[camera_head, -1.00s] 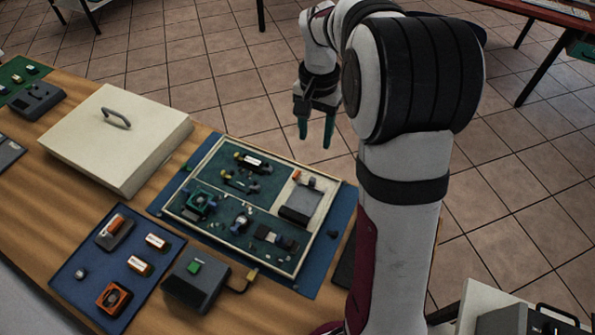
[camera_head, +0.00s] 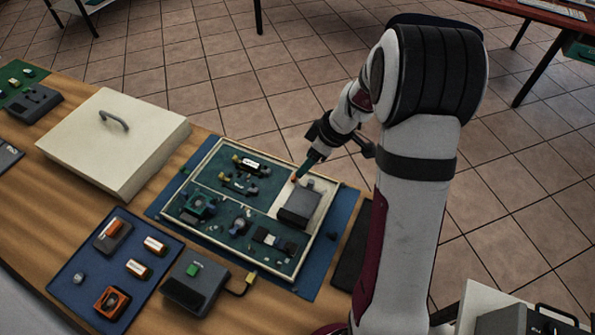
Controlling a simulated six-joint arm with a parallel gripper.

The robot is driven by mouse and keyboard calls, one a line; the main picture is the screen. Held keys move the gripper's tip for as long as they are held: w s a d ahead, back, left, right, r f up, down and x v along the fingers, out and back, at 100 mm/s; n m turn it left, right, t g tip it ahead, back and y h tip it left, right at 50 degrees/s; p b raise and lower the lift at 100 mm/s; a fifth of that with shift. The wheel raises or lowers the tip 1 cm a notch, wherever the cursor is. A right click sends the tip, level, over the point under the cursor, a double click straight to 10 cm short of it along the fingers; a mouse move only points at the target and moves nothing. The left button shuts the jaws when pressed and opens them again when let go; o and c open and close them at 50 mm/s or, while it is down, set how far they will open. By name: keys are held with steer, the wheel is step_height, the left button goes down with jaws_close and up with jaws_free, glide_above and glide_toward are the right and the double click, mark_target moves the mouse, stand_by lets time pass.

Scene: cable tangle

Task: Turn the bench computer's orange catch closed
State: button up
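The bench computer (camera_head: 228,234) is an open, flat tray with a pale rim and dark green boards inside, lying on a blue mat. The orange catch (camera_head: 294,178) is a small orange piece at the upper right of the tray, beside a grey block (camera_head: 299,208) on a pale panel. My gripper (camera_head: 303,173) points down and left, with its teal fingertips at or just beside the catch. The fingers overlap in this view, so I cannot tell their gap or whether they touch the catch.
A cream lid with a handle (camera_head: 118,150) lies left of the tray. A blue mat (camera_head: 75,262) with orange-and-white parts lies at the front left. A dark box with a green button (camera_head: 194,283) and a yellow-ended cable stands in front of the tray. A dark pad (camera_head: 350,262) lies right.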

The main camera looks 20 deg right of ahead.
steer(key=x, duration=0.7)
steer(key=shift+f, duration=0.1)
jaws_close()
